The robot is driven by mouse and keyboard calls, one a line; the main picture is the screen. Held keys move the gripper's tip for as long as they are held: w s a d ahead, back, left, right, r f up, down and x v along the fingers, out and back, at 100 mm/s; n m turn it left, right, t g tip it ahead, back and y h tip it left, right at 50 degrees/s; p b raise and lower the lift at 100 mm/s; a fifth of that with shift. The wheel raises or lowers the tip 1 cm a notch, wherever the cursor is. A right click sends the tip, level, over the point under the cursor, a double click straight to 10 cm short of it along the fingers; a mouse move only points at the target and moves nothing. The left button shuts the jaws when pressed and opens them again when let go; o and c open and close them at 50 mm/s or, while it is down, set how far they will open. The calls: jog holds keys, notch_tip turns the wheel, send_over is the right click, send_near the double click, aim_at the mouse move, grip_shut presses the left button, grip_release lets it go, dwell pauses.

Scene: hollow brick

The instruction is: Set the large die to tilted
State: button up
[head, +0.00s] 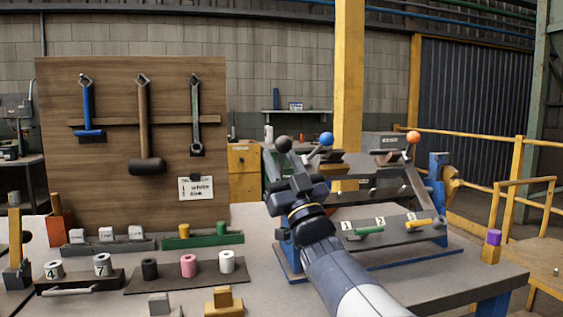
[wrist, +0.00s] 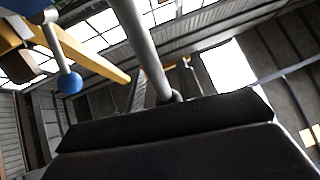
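No part in view is plainly marked as the large die, and I cannot tell which it is. A metal stand at the right of the bench carries levers with a dark ball knob (head: 283,145), a blue ball knob (head: 326,139) and an orange ball knob (head: 413,137). My gripper (head: 284,170) is raised at the stand's left side, just below the dark knob; contact is unclear. The wrist view looks upward: a grey rod (wrist: 146,45) runs down behind a dark block, and the blue knob (wrist: 70,82) hangs at left. My fingertips are not clearly visible.
The stand's sloped panel (head: 388,237), labelled 1, 2, 3, has green and yellow handles. A tool board (head: 120,180) stands at left. Trays of cylinders (head: 188,268) and small blocks (head: 222,298) fill the front left.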

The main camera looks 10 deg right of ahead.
jog(key=v, duration=1.1)
jog(key=shift+w+r, duration=0.1)
jog(key=x, duration=1)
jog(key=shift+w+a+r, duration=0.1)
jog(key=shift+w+r, duration=0.15)
jog(key=shift+r, duration=0.05)
dwell(0.3)
